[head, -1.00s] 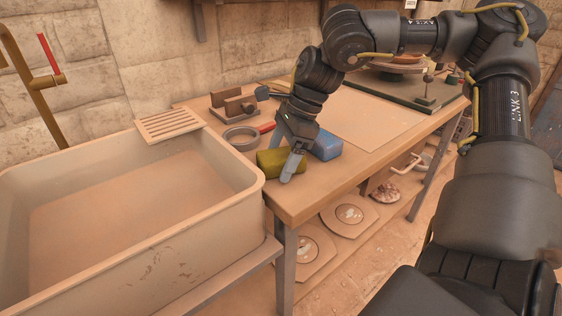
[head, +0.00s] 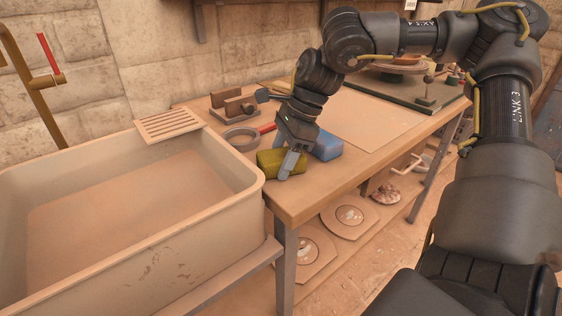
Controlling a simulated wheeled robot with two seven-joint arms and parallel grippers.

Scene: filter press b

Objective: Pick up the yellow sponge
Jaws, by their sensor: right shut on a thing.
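The yellow sponge (head: 268,161), olive-yellow and block-shaped, is near the left front corner of the wooden bench (head: 330,183) in the head view. My right gripper (head: 287,160) reaches down from above and is shut on the sponge toward its right end. The fingers hide part of the sponge. I cannot tell whether its underside touches the bench top. My left gripper is not in view.
A blue block (head: 327,146) lies just right of the gripper. A large sink (head: 215,199) with a slatted rack (head: 169,125) is on the left. A pale board (head: 375,118) covers the bench middle.

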